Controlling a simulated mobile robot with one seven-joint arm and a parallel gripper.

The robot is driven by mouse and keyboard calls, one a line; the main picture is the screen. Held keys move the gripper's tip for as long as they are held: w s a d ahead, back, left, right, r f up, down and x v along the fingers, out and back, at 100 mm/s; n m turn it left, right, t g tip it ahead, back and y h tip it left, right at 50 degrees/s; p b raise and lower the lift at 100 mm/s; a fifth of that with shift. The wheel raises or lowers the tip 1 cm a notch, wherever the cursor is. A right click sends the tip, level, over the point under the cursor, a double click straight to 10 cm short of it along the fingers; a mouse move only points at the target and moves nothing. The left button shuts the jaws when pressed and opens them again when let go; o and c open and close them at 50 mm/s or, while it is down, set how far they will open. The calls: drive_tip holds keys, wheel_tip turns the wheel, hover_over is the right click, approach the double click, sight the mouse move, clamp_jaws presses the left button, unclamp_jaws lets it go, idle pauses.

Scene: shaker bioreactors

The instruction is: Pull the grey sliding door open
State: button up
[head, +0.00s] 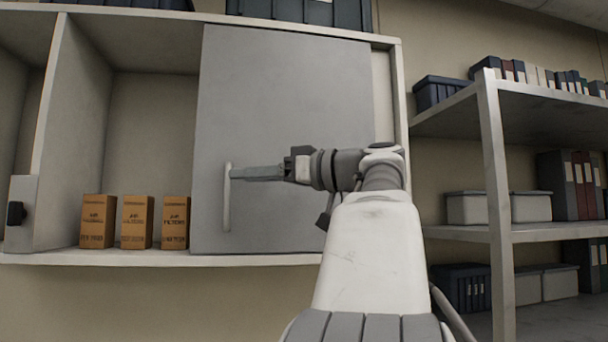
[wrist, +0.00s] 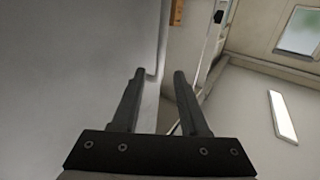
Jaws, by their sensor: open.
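The grey sliding door (head: 290,110) covers the right part of a wall cabinet in the head view. Its pale vertical bar handle (head: 227,205) is near the door's left edge. My gripper (head: 233,173) reaches in from the right, with its fingertips at the upper part of the handle. In the wrist view my gripper (wrist: 159,72) is open, its two fingers apart. The door's grey face (wrist: 70,70) fills the left side there. A thin pale bar, seemingly the handle, shows near the fingertips; I cannot tell whether either finger touches it.
Three orange-brown filter boxes (head: 137,222) stand on the cabinet's floor left of the door. A small panel with a black knob (head: 16,213) is at far left. A shelving rack (head: 497,190) with bins and binders stands at right. Dark crates (head: 300,10) sit on top of the cabinet.

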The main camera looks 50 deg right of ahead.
drive_tip(key=v, duration=1.4)
drive_tip(key=shift+w, duration=0.1)
